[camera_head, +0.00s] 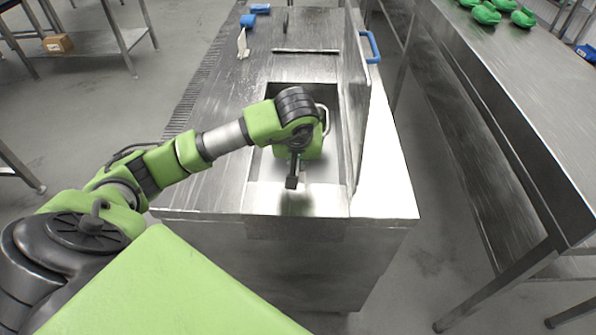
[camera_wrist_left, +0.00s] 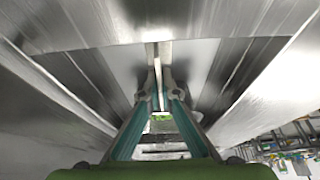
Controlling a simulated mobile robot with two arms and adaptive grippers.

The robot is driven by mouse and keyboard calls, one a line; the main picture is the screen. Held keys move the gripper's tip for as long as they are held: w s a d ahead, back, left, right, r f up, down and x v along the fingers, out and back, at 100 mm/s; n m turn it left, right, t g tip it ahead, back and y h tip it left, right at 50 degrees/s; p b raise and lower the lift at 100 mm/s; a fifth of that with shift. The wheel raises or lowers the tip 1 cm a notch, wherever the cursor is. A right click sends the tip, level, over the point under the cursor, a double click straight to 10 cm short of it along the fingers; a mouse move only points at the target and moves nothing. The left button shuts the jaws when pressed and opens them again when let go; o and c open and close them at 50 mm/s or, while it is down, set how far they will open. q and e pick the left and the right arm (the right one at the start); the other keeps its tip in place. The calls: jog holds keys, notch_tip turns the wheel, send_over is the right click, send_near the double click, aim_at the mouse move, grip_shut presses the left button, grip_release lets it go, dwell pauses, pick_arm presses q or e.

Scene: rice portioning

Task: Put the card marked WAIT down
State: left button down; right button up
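My left gripper (camera_head: 293,180) points down over the front of the sunken bay in the steel counter. In the left wrist view its fingers (camera_wrist_left: 157,93) are closed together around a thin, pale upright piece (camera_wrist_left: 152,54). This piece looks like a card seen edge-on, and no marking on it can be read. In the head view it is not clearly visible at the fingertips. My right gripper is not in view.
The steel counter (camera_head: 215,190) has bare top left of the bay. An upright steel panel with a blue handle (camera_head: 371,47) stands right of the bay. Blue items (camera_head: 260,8) lie at the back. Another steel table (camera_head: 500,70) with green items (camera_head: 486,14) stands at right.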

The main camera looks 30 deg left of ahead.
pick_arm(q)
jog(key=shift+f, duration=1.75)
jog(key=shift+f, duration=0.1)
jog(key=c, duration=2.3)
grip_release()
jog(key=shift+r, duration=0.3)
jog(key=v, duration=1.1)
jog(key=shift+s+d+r, duration=0.15)
jog(key=shift+r, duration=0.2)
